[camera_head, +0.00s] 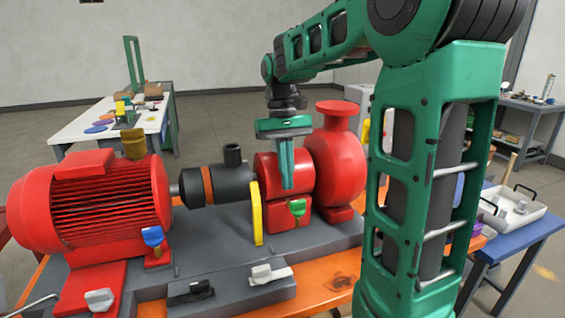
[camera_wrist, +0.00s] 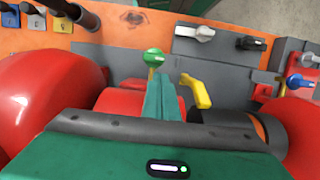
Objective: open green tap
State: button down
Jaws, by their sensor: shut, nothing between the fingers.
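The green tap (camera_head: 297,208) sits on the front of a small red block below the red pump casing. It also shows in the wrist view (camera_wrist: 153,57), just beyond the fingertips. My gripper (camera_head: 287,186) points down in front of the red casing, its fingers shut and empty. In the head view the fingertips are just above and slightly left of the tap. In the wrist view the fingers (camera_wrist: 160,82) end close to the tap's handle. I cannot tell whether they touch it.
A yellow lever (camera_head: 256,213) stands close left of the green tap. A blue tap (camera_head: 153,236), white taps (camera_head: 268,272) and a black tap (camera_head: 195,289) are along the skid. The red motor (camera_head: 90,205) is at left. A white tray (camera_head: 512,212) is at right.

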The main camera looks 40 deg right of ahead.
aim_at(298, 208)
jog(key=shift+x, duration=1.75)
